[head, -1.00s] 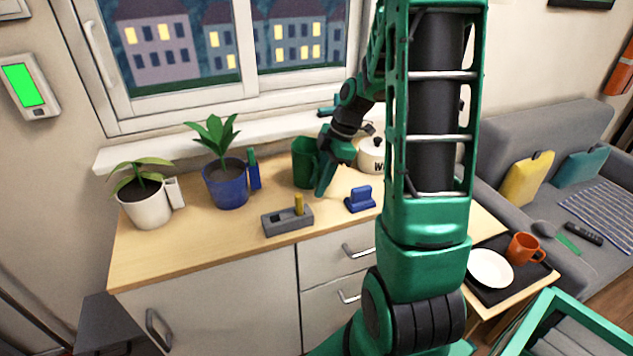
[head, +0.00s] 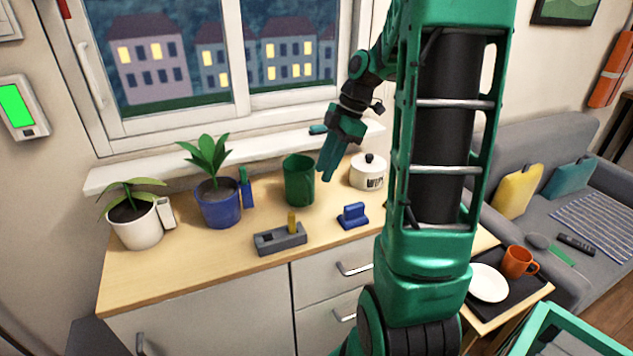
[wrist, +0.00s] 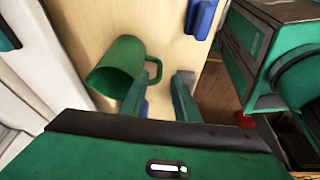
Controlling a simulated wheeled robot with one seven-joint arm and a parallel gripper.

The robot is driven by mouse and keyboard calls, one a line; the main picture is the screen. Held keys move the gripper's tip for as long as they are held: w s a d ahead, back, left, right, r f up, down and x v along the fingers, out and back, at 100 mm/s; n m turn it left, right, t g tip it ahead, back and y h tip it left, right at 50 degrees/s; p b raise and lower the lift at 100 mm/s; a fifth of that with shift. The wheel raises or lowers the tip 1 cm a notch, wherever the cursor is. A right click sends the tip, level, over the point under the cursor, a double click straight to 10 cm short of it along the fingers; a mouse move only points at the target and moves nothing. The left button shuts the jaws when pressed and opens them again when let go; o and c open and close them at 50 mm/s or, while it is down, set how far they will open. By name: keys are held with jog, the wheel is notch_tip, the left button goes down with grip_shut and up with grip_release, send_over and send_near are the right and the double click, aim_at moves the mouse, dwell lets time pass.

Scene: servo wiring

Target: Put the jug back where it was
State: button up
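The green jug (head: 299,181) stands upright on the wooden counter (head: 190,262), behind the grey block and right of the blue plant pot. In the wrist view the jug (wrist: 118,66) is left of my fingers, and its handle is on the side towards them. My gripper (head: 326,172) is above the counter, just right of the jug. In the wrist view my gripper (wrist: 161,82) has its two fingers apart with nothing held between them. The jug appears free of the fingers.
A blue pot (head: 219,208) and a white pot (head: 133,225) with plants stand at left. A grey block (head: 280,239) with a yellow peg and a blue fixture (head: 352,215) are in front. A white lidded pot (head: 368,172) is right. The counter's front left is clear.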

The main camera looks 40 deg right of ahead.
jog(key=s+a+m+g+h, duration=0.1)
jog(key=s+a+m, duration=0.2)
jog(key=s+m, duration=0.7)
jog(key=s+a+m+g+h, duration=0.1)
jog(key=s+a+m+h, duration=0.1)
jog(key=s+m, duration=0.8)
jog(key=shift+s+a+f+h, duration=0.2)
jog(key=shift+s+a+h, duration=0.1)
jog(key=shift+s+a, duration=0.75)
jog(key=shift+s+d, duration=0.1)
jog(key=shift+d, duration=0.1)
jog(key=shift+w+f, duration=0.25)
jog(key=shift+w, duration=0.35)
